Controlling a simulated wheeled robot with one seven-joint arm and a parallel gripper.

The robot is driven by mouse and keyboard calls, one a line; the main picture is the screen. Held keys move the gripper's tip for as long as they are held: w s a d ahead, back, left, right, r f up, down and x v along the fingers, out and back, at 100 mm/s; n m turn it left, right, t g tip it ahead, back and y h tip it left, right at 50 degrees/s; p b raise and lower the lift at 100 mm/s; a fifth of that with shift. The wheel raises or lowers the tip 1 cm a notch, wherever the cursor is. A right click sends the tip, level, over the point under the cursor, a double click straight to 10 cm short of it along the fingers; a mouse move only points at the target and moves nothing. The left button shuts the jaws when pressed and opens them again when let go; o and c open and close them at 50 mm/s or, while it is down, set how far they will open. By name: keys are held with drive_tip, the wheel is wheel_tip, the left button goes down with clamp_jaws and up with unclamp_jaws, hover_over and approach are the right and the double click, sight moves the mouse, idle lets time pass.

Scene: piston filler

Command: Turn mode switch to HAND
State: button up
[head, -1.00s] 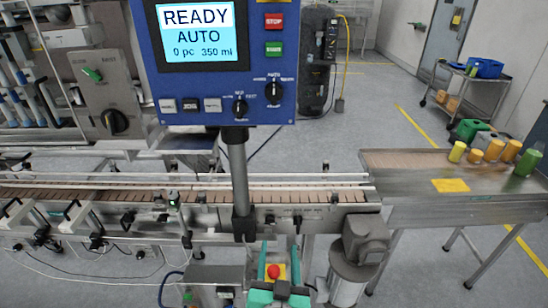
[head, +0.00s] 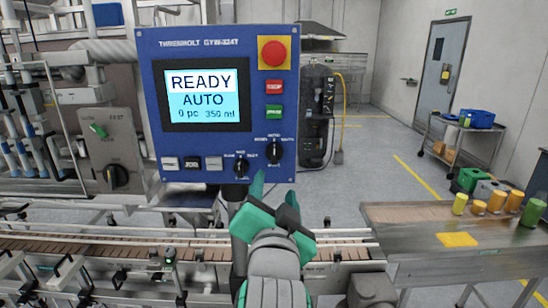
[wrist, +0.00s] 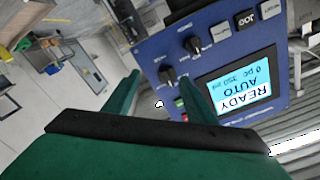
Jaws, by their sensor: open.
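The blue control panel (head: 210,105) faces me in the head view, its screen (head: 202,100) reading READY, AUTO, 0 pc, 350 ml. The mode switch seems to be the upper right black knob (head: 275,151), with its pointer about upright; its small labels are hard to read. My green gripper (head: 276,190) is open and empty, just below this knob in the head view. In the wrist view the panel appears upside down, and the same knob (wrist: 167,74) shows between the fingertips of my gripper (wrist: 160,75). The remaining gap to the knob is unclear.
A second black knob (head: 241,166) sits close at lower left. The green button (head: 275,112), red button (head: 274,87) and red emergency stop (head: 274,53) are above. The conveyor (head: 110,243) runs below. A steel table (head: 400,222) with coloured containers stands at right.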

sight(274, 157)
drive_tip(key=w+r, duration=0.1)
drive_tip(key=w, duration=0.2)
drive_tip(key=w+r, duration=0.1)
drive_tip(key=w, duration=0.2)
drive_tip(key=w+r, duration=0.1)
drive_tip(key=w, duration=0.2)
drive_tip(key=shift+w+a, duration=0.1)
drive_tip(key=shift+w, duration=0.3)
drive_tip(key=c, duration=1)
